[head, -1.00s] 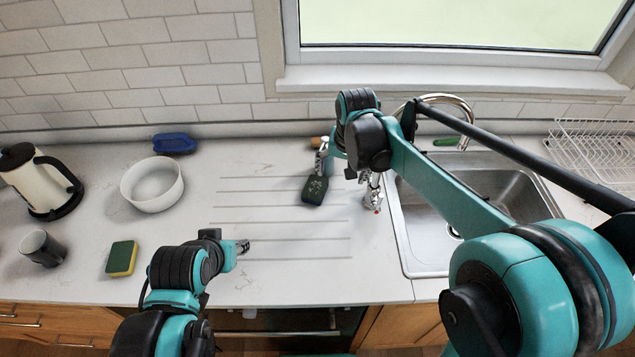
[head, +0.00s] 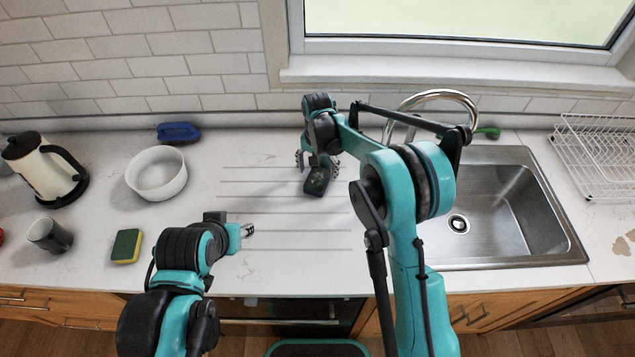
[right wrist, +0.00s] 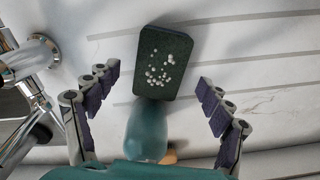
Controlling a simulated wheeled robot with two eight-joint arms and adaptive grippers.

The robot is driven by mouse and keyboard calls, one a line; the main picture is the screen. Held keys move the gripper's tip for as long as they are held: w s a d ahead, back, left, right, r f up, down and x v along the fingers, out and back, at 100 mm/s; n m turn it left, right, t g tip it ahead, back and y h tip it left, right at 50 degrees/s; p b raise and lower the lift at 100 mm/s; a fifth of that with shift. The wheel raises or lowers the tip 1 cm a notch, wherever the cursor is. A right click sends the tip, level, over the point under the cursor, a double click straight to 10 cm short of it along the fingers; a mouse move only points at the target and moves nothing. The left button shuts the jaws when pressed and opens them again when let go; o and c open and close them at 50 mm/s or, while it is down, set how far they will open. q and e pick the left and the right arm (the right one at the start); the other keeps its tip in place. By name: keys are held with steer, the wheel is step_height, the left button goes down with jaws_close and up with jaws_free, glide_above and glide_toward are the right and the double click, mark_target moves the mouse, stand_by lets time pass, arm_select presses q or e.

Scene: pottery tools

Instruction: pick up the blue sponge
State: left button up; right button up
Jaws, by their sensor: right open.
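The sponge (head: 317,181) lies on the counter left of the sink, with a dark green top, white specks and a bluish edge. It also shows in the right wrist view (right wrist: 165,62). A rounded teal part (right wrist: 148,130) reaches from it back between my fingers; I cannot tell if they are joined. My right gripper (head: 317,164) is open above the sponge's back end, its fingers apart on either side, as the right wrist view (right wrist: 158,82) shows; neither visibly touches it. My left gripper (head: 248,230) hangs over the counter's front; its opening is unclear.
A green-yellow sponge (head: 126,246), a dark mug (head: 50,235), a white bowl (head: 157,174), a blue brush-like item (head: 178,132) and a kettle-like jug (head: 44,168) stand left. The sink (head: 510,218), faucet (head: 440,96) and wire rack (head: 607,155) are right.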

step_height(320, 180, down, 3)
steer(key=shift+r, duration=0.3)
steer(key=c, duration=0.8)
steer(key=shift+r, duration=0.1)
steer(key=r, duration=0.2)
steer(key=r+p, duration=0.1)
steer(key=r, duration=0.1)
steer(key=shift+s+d+r, duration=0.1)
steer(key=shift+d+r, duration=0.1)
steer(key=shift+r, duration=0.05)
steer(key=s+d+r, duration=0.2)
steer(key=d, duration=0.1)
steer(key=s+d+r+p, duration=0.1)
steer(key=s+d+r, duration=0.1)
steer(key=d, duration=0.1)
steer(key=s+d+r, duration=0.2)
steer(key=d, duration=0.1)
steer(key=shift+s+d+r, duration=0.1)
steer(key=shift+d+r, duration=0.05)
steer(key=shift+d, duration=0.05)
